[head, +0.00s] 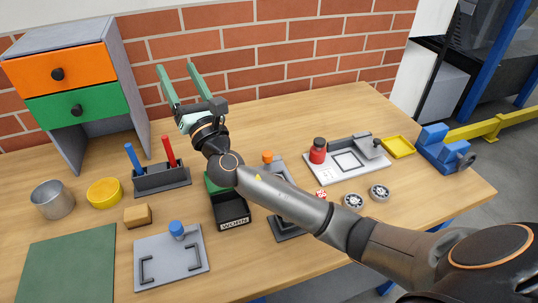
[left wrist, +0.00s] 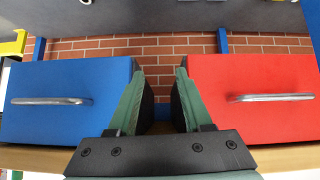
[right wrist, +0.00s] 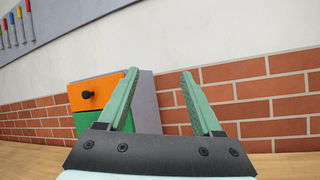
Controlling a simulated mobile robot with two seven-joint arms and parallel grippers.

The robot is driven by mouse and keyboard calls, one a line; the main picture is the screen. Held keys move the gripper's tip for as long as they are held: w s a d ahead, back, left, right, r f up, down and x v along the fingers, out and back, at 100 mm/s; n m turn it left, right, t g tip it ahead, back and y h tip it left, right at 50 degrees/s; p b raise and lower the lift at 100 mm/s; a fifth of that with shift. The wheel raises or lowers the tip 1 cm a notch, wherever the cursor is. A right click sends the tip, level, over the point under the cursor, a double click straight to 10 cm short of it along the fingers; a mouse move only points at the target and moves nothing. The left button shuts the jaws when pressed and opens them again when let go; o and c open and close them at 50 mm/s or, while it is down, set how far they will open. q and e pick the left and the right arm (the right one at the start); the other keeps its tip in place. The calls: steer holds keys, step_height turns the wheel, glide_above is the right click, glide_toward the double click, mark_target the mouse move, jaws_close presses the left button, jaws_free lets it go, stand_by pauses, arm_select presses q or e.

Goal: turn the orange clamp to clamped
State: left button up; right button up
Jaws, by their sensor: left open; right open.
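The orange clamp's knob (head: 267,156) shows behind my right forearm in the head view. The clamp's position cannot be read from here. My right gripper (head: 176,68) is open and empty, raised above the table to the left of the clamp and pointing toward the brick wall. In the right wrist view its open fingers (right wrist: 160,73) face the wall and the drawer cabinet. My left gripper (left wrist: 160,72) is open and empty in the left wrist view and outside the head view.
A grey plate with a blue knob (head: 177,229), a black WORN box (head: 234,222) and a pen holder (head: 162,178) stand left of the clamp. Blue (left wrist: 70,85) and red (left wrist: 250,85) drawers face my left gripper.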

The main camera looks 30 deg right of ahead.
steer(key=a+r+n+g+y, duration=0.2)
steer(key=a+n+y, duration=0.2)
steer(key=n+y, duration=0.5)
steer(key=g+h+b, duration=0.5)
steer(key=g+h, duration=0.2)
steer(key=g, duration=1.1)
glide_toward(268, 154)
steer(key=shift+n, duration=0.3)
steer(key=x, duration=0.8)
steer(key=shift+w+f, duration=0.15)
steer(key=shift+f, duration=0.2)
jaws_close()
